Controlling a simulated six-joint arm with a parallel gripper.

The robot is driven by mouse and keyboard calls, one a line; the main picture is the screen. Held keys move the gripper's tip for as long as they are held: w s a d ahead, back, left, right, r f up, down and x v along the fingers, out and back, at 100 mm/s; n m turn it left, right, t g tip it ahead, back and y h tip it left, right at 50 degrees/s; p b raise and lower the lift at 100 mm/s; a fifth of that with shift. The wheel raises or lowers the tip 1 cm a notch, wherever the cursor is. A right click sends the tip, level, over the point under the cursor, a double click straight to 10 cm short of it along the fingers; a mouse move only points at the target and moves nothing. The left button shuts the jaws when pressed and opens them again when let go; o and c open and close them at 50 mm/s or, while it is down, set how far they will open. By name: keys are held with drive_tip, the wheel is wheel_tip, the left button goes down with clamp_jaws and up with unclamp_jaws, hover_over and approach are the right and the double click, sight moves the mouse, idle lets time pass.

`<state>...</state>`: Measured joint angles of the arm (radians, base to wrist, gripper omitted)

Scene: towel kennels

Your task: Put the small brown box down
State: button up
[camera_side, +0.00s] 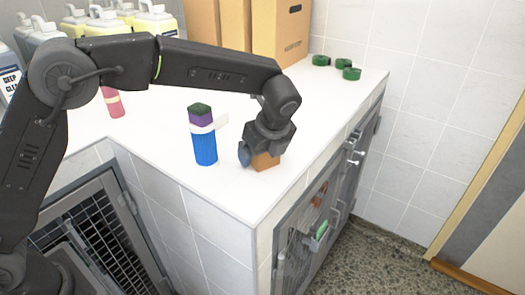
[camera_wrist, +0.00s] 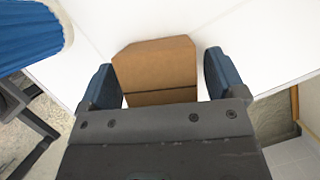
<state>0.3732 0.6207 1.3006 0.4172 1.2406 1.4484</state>
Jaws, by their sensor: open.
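The small brown box (camera_side: 265,162) rests on the white counter near its front corner, under my gripper (camera_side: 258,157). In the wrist view the brown box (camera_wrist: 157,68) lies between the two blue fingers of my gripper (camera_wrist: 160,75). A gap shows on the right side of the box, and a narrower one on the left. The jaws are open around it. The gripper hides part of the box in the side view.
A blue ribbed cylinder (camera_side: 205,148) with a purple and green block (camera_side: 201,115) above it stands just left of the box. Large cardboard boxes (camera_side: 278,35), jugs (camera_side: 155,20) and green rings (camera_side: 343,67) stand farther back. The counter's edge drops to wire-doored kennels (camera_side: 310,220).

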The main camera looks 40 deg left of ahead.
drive_tip(key=v, duration=1.2)
drive_tip(key=s+a+r+n+t+h, duration=0.25)
drive_tip(key=s+a+r+n, duration=0.25)
drive_tip(key=s+a+n, duration=0.7)
drive_tip(key=s+a+f+n, duration=0.2)
drive_tip(key=s+f+n, duration=0.1)
drive_tip(key=s+n, duration=0.2)
drive_tip(key=s+a+f+n+t+h, duration=0.1)
drive_tip(key=s+f+n, duration=0.3)
drive_tip(key=s, duration=0.5)
drive_tip(key=shift+s+a+n, duration=0.35)
drive_tip(key=shift+a+n, duration=0.1)
drive_tip(key=shift+n, duration=0.25)
